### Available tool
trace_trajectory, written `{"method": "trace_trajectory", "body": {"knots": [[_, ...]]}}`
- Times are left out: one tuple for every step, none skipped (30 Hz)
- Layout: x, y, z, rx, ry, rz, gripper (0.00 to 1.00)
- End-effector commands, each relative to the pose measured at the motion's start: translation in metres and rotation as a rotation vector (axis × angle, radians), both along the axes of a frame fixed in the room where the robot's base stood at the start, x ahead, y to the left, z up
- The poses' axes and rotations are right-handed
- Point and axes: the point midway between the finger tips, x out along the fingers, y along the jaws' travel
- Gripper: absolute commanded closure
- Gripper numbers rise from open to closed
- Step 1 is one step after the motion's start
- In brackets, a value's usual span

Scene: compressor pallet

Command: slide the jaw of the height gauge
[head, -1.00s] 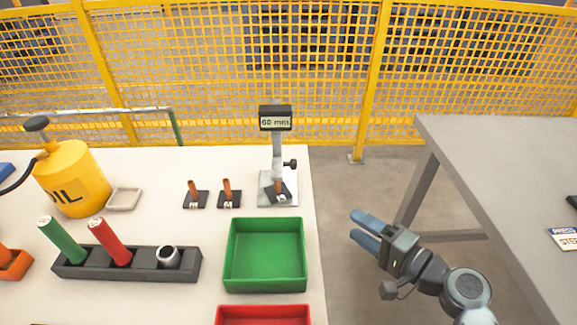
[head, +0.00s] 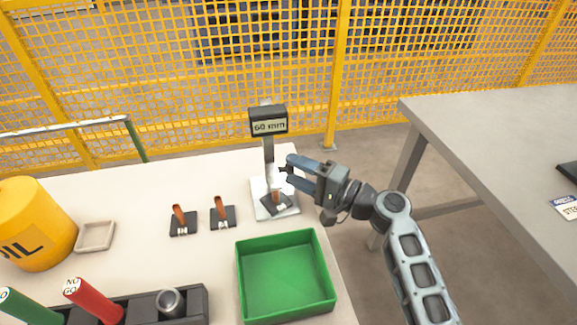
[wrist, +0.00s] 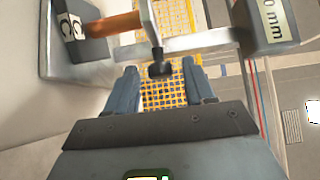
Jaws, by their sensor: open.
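The height gauge (head: 268,152) stands upright near the table's back right corner, with a "60 mm" display (head: 268,123) on top. In the wrist view its column (wrist: 200,43) runs across the picture, with the jaw (wrist: 149,22) and its black knob (wrist: 160,68). A copper-coloured part (head: 276,197) on a dark base stands on the gauge's foot; it also shows in the wrist view (wrist: 117,25). My gripper (head: 289,172) is open and empty, reaching in from the right. Its fingers lie either side of the knob in the wrist view; whether they touch it I cannot tell.
Two more copper-coloured parts on dark bases (head: 183,222) (head: 222,215) stand left of the gauge. A green tray (head: 285,240) lies in front. The yellow mesh fence (head: 180,75) is behind, and a grey table (head: 500,140) stands right across a gap.

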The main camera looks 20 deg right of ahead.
Motion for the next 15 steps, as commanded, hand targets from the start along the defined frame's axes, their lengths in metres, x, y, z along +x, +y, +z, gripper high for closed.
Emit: {"method": "trace_trajectory", "body": {"knots": [[0.006, 0.004, 0.001, 0.0, -0.001, 0.002, 0.47], [0.009, 0.006, 0.001, 0.001, -0.001, 0.001, 0.47], [0.012, 0.008, 0.0, 0.0, 0.0, 0.001, 0.47], [0.013, 0.009, 0.0, 0.0, 0.0, 0.001, 0.47], [0.015, 0.01, 0.0, 0.0, 0.0, 0.001, 0.47], [0.017, 0.011, 0.0, 0.0, 0.0, 0.0, 0.47], [0.018, 0.012, 0.0, 0.0, 0.0, 0.0, 0.47], [0.018, 0.012, 0.0, 0.0, 0.0, 0.0, 0.47], [0.019, 0.012, 0.0, 0.0, 0.0, -0.001, 0.47], [0.019, 0.012, 0.0, 0.0, 0.0, -0.001, 0.47], [0.019, 0.013, 0.0, 0.0, 0.0, -0.001, 0.47], [0.019, 0.012, 0.0, 0.0, 0.0, -0.001, 0.47], [0.019, 0.012, 0.0, 0.0, 0.0, -0.001, 0.47], [0.019, 0.012, 0.0, 0.0, 0.0, -0.001, 0.47], [0.019, 0.012, 0.0, 0.0, 0.0, -0.001, 0.47]]}}
